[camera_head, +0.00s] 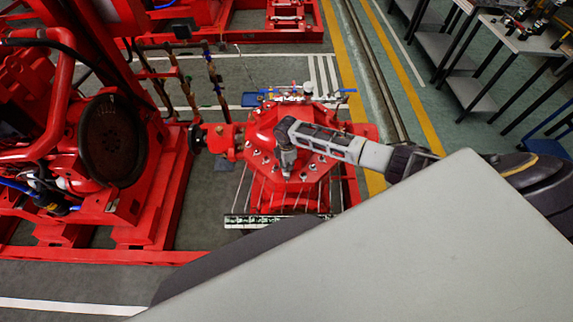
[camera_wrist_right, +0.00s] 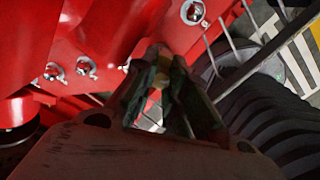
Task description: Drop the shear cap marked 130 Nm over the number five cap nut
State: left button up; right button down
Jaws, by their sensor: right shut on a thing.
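The red pump casing (camera_head: 262,140) stands in the middle of the head view, with several small metal nuts around its top face. My right gripper (camera_head: 287,170) points down over the front part of this face. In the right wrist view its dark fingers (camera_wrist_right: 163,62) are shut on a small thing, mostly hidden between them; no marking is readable. Metal nuts on red flanges show at the top (camera_wrist_right: 192,12) and left (camera_wrist_right: 83,67) of that view. I cannot tell which nut is number five, or whether the held thing touches one. My left gripper is not in view.
A red engine frame with a dark round disc (camera_head: 112,141) stands at left. A green-and-white strip (camera_head: 275,220) lies in front of the pump. Thin rods (camera_wrist_right: 235,47) rise near the fingers. Grey benches (camera_head: 500,50) stand at the back right.

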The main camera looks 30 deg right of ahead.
jog(key=shift+f+b, duration=0.8)
jog(key=shift+f, duration=0.7)
jog(key=c, duration=1.4)
grip_release()
jog(key=shift+c, duration=0.2)
jog(key=shift+o, duration=0.4)
jog(key=shift+r, duration=0.15)
jog(key=shift+w+r, duration=0.1)
jog(key=shift+w, duration=0.05)
jog(key=shift+w+d+r, duration=0.1)
jog(key=shift+w+r, duration=0.1)
jog(key=shift+r, duration=0.5)
jog(key=shift+s+r, duration=0.15)
jog(key=shift+r, duration=1.55)
jog(key=shift+s+r, duration=0.2)
jog(key=shift+r, duration=1.45)
jog(key=shift+s+r, duration=0.15)
jog(key=shift+r, duration=1.55)
